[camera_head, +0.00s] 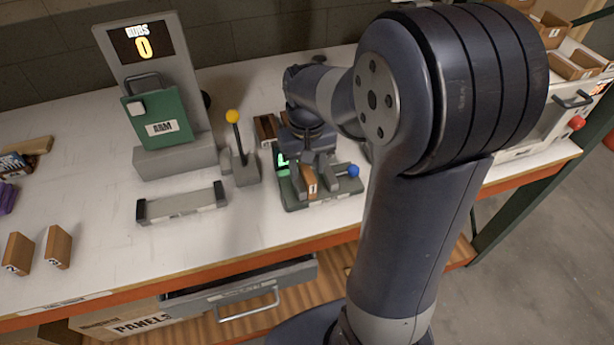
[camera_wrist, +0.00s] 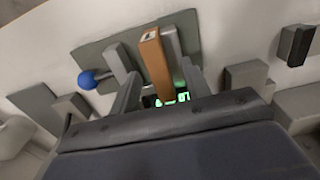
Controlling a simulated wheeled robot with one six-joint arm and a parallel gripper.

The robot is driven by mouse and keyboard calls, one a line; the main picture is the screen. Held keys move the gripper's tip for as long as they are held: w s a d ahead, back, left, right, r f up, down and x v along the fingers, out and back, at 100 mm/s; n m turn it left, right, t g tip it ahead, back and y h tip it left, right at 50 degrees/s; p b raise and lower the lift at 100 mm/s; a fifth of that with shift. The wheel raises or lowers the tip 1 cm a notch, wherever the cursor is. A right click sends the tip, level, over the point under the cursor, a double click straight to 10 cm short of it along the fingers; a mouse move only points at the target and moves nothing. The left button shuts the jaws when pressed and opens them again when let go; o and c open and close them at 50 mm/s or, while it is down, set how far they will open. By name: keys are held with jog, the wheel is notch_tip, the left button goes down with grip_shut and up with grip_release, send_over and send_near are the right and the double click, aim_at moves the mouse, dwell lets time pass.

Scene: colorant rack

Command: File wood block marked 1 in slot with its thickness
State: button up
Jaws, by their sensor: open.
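The wood block marked 1 (camera_head: 310,182) stands upright in a dark green measuring fixture (camera_head: 335,196) with a blue ball knob (camera_head: 353,171) and a lit green display. My gripper (camera_head: 308,163) is lowered over the block from behind and open. In the wrist view, the block (camera_wrist: 154,62) rises between grey jaw pieces of the fixture, and my open fingers (camera_wrist: 160,88) lie on either side of its near end. I cannot tell whether they touch it. The display (camera_wrist: 170,99) is partly covered. The slots are not clearly visible.
Two other wood blocks (camera_head: 18,253) (camera_head: 58,248) stand at the front left. A yellow-knobbed lever (camera_head: 233,117) and a grey bar stand left of the fixture. Wooden bins (camera_head: 572,66) sit at the far right. An open drawer (camera_head: 245,290) juts out below the table edge.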

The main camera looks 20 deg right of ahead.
jog(key=shift+c, duration=0.6)
grip_shut()
